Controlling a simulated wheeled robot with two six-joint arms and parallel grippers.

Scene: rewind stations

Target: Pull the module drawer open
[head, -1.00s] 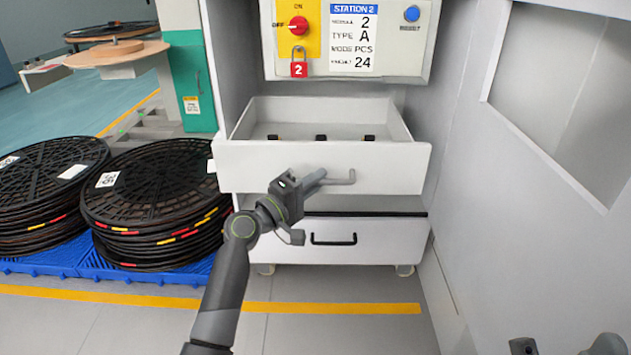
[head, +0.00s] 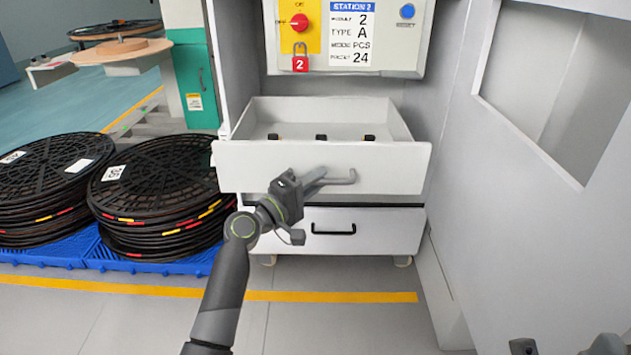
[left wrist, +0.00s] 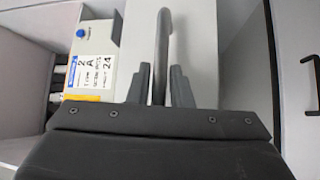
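The module drawer (head: 320,167) is the upper white drawer of the station cabinet and stands out open, with small black items along its inside. Its grey bar handle (head: 343,178) is on the front, and it also shows in the left wrist view (left wrist: 162,40). My left gripper (head: 318,180) is at this handle. In the left wrist view its two fingers (left wrist: 160,85) stand on either side of the bar, closed on it.
A lower drawer (head: 348,243) with a black handle is shut beneath. The control panel (head: 345,35) with a red switch and padlock is above. Stacks of black reels (head: 160,190) stand on a blue pallet (head: 150,262) at left. A grey wall (head: 520,200) closes the right side.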

